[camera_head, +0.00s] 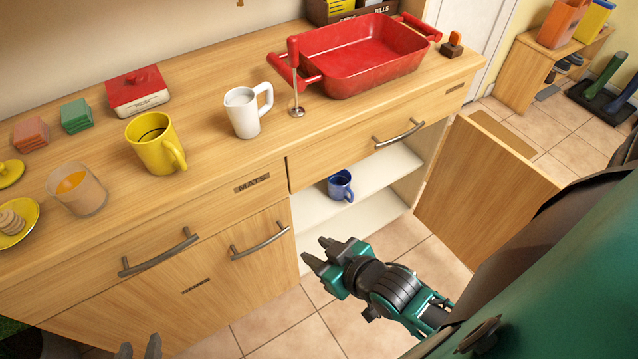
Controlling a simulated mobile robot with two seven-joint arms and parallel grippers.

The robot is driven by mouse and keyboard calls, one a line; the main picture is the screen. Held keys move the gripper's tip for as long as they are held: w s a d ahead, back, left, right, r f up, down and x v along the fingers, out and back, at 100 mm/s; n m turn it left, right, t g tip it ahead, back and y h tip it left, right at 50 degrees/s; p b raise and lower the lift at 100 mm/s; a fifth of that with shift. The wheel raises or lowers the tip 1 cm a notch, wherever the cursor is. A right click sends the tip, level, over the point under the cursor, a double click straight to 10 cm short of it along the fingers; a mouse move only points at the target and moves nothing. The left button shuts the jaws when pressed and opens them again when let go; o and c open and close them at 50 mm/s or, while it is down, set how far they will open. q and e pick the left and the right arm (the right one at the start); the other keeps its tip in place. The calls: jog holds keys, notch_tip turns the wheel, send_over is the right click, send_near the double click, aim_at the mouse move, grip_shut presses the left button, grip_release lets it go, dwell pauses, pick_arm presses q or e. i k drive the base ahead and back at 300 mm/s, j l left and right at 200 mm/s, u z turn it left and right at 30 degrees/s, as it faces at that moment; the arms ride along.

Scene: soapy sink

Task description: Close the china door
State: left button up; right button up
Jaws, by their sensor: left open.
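A cabinet door (489,184) of light wood stands swung wide open at the right of the cupboard, over the tiled floor. I take it to be the china door; no label on it is readable. The cupboard behind shows a white shelf (376,178) with a blue mug (341,185) on it. My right gripper (315,250) is in front of the open cupboard, left of the door and apart from it. Its fingers look parted and empty. My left gripper (139,349) shows only its fingertips at the bottom left edge, open; the rest is out of view.
A red baking dish (362,62), white jug (247,111), yellow pitcher (155,143) and glass (77,190) stand on the counter. Closed fronts with metal handles (260,240) lie left of the opening. Floor (287,318) is clear below; my arm covers the lower right.

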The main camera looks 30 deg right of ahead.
aim_at(480, 193)
jog(key=k+l+u, duration=0.15)
jog(key=k+l, duration=0.35)
jog(key=l, duration=0.25)
jog(key=k+l+u, duration=0.1)
jog(key=k+l, duration=0.45)
jog(key=k+l+u, duration=0.1)
jog(key=k+l, duration=0.15)
jog(key=l, duration=0.2)
jog(key=k+l+u, duration=0.1)
jog(key=k+l, duration=0.15)
jog(key=l, duration=0.15)
jog(key=k+l+u, duration=0.1)
jog(key=l, duration=0.25)
jog(key=k+l, duration=0.1)
jog(key=l, duration=0.25)
jog(key=k+l+u, duration=0.15)
jog(key=l, duration=0.55)
jog(key=k+l+u, duration=0.15)
jog(key=l, duration=0.15)
jog(key=l+u, duration=0.1)
jog(key=l, duration=0.65)
jog(key=k+l, duration=0.15)
jog(key=l, duration=0.6)
jog(key=u, duration=0.05)
